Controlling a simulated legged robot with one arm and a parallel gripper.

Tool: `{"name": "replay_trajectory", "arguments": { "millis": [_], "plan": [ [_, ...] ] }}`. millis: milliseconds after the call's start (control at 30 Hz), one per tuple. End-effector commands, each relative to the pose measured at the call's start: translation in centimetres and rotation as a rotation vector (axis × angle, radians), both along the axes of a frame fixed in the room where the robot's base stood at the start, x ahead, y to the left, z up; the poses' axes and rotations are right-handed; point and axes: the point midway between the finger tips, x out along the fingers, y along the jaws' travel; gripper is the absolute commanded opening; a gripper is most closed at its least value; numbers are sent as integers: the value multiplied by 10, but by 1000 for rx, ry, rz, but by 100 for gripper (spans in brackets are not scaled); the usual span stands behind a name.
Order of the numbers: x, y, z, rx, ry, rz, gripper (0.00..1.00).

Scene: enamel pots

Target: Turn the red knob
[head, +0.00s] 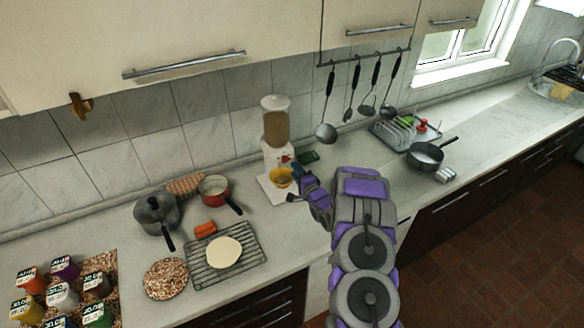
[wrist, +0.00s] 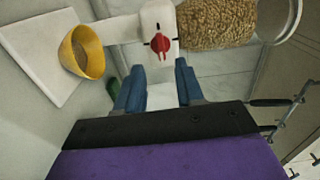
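The red knob (wrist: 160,43) is on the front of a white dispenser (head: 278,157) filled with grain, which stands against the tiled wall. In the head view the knob (head: 286,159) is a small red spot above a yellow bowl. The yellow bowl (wrist: 82,52) sits on the dispenser's white base. My gripper (wrist: 156,82) points at the dispenser, with its two blue fingers apart and nothing between them. The knob lies just beyond the fingertips, roughly in line with the gap, and is not touched. In the head view my gripper (head: 299,186) is in front of the dispenser, partly hidden by my arm.
A red pot (head: 214,188), a dark pot (head: 156,213) and a wire rack (head: 226,262) are on the counter to the left. A green object (head: 308,157) lies right of the dispenser. A black pan (head: 427,156) and dish rack (head: 397,134) stand farther right. Utensils hang above.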

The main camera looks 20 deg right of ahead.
Motion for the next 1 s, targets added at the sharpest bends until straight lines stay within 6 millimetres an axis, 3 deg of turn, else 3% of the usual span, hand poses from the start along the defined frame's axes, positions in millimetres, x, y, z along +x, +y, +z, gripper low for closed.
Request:
{"name": "replay_trajectory", "arguments": {
  "millis": [500, 700, 1000],
  "plan": [
    [-94, -6, -2, 1, 2, -3, 37],
    [-111, -5, -3, 2, 3, -3, 37],
    [-113, -4, -2, 1, 2, -1, 37]
  ]
}}
